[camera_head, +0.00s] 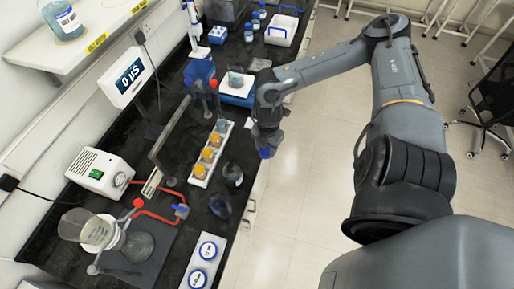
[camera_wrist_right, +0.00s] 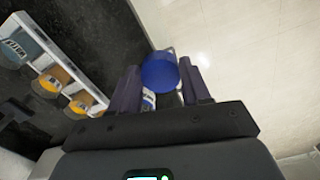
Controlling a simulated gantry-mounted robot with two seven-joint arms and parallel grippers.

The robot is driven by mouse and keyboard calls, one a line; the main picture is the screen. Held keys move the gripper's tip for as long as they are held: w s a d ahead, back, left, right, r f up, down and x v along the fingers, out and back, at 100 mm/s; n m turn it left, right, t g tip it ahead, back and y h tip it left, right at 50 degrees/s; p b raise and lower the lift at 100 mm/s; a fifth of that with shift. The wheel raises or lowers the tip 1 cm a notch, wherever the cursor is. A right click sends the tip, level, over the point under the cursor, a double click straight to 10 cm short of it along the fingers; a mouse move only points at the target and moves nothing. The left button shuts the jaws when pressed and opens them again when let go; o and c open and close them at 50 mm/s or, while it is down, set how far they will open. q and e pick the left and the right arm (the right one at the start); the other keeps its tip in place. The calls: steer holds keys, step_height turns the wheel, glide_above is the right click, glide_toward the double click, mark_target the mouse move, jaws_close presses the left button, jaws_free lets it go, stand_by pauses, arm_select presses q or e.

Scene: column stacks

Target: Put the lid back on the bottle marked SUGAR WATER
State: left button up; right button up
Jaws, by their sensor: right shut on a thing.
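My right gripper (camera_head: 265,145) is shut on a blue lid (camera_head: 265,153), held over the bench's front edge. In the right wrist view the round blue lid (camera_wrist_right: 160,70) sits between the two fingers. A small clear bottle (camera_head: 232,174) with a pale label stands on the dark bench, below and left of the gripper; its lettering is too small to read, so I cannot tell if it is the one marked SUGAR WATER. A white and blue patch shows by the left finger in the wrist view; I cannot tell what it is. My left gripper is not in view.
A dark rounded vessel (camera_head: 220,206) and a pale tray with blue-ringed discs (camera_head: 211,236) are nearer. A white balance (camera_head: 237,97) stands behind.

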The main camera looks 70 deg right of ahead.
steer(key=shift+s+d+r, duration=0.1)
steer(key=shift+s+r, duration=0.2)
steer(key=shift+s, duration=0.25)
steer(key=shift+s+d+r, duration=0.1)
steer(key=shift+s+r, duration=0.2)
steer(key=shift+s, duration=0.2)
